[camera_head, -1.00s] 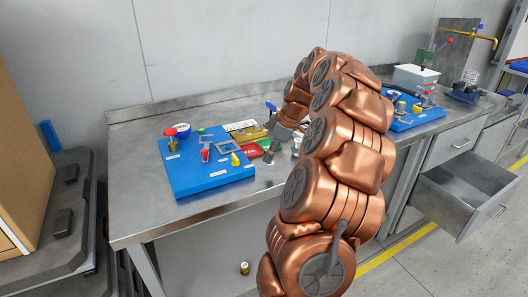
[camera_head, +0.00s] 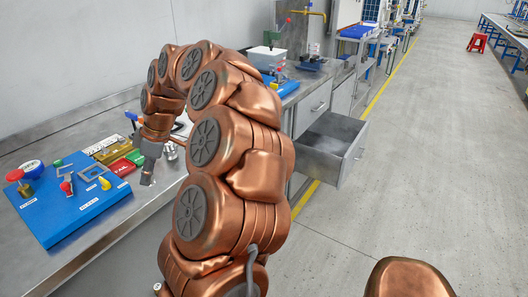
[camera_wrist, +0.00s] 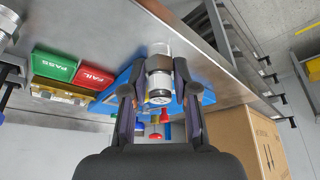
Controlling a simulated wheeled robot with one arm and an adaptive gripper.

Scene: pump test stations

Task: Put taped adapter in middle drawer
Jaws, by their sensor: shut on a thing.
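My gripper (camera_wrist: 158,82) is shut on a silver cylindrical adapter with a brown band around it (camera_wrist: 159,63), which I take for the taped adapter. In the head view my gripper (camera_head: 148,174) is above the front part of the workbench, and the adapter cannot be made out clearly there. An open drawer (camera_head: 350,158) sticks out from the cabinet beyond my arm, apart from the gripper. It looks empty, though my arm hides part of its left side. A closed drawer front (camera_head: 312,107) is above it.
A blue board (camera_head: 72,213) with fittings lies on the workbench at left. A green PASS tray (camera_wrist: 55,64) and red FAIL tray (camera_wrist: 93,76) are beside it. A second blue board (camera_head: 286,88) is farther along. The floor right of the open drawer is clear.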

